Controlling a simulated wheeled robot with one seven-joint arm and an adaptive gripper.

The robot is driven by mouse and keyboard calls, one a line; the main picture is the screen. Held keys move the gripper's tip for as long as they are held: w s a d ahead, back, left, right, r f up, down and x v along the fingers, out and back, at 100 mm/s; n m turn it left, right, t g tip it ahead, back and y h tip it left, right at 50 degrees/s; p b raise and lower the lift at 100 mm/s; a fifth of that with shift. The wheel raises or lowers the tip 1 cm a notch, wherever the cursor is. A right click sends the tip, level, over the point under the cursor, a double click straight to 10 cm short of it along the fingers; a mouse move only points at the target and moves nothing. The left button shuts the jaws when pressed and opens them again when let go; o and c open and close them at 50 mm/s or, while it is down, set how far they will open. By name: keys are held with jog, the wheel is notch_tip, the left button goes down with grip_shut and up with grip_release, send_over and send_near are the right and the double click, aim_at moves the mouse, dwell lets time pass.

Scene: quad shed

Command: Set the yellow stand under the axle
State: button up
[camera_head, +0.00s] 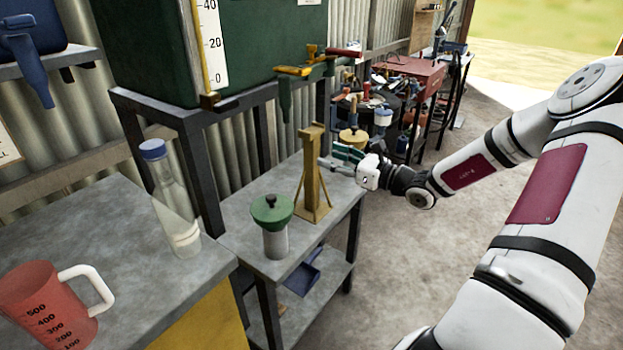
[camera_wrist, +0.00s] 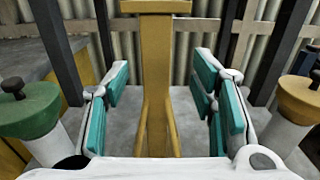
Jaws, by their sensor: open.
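The yellow stand (camera_head: 312,180) stands upright on the small grey metal table, with splayed legs and a flat top. In the wrist view its post (camera_wrist: 156,75) rises in the middle, between the fingers. My gripper (camera_head: 337,159) is open at the right side of the stand; in the wrist view its teal-padded fingers (camera_wrist: 163,85) are to the left and right of the post, with gaps on both sides. It does not grip the stand. I cannot make out an axle in either view.
A green-topped container (camera_head: 271,227) stands left of the stand, and a yellow-topped one (camera_wrist: 302,103) to its right. A green tank (camera_head: 140,50) with a tap rail (camera_head: 308,69) is above the table's back. A bottle (camera_head: 173,200) and red jug (camera_head: 45,305) are on the left bench.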

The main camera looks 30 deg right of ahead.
aim_at(317, 152)
jog(key=shift+a+x, duration=0.2)
jog(key=shift+x, duration=3.25)
jog(key=shift+s, duration=0.15)
jog(key=shift+c, duration=0.6)
grip_shut()
jog(key=shift+r, duration=0.1)
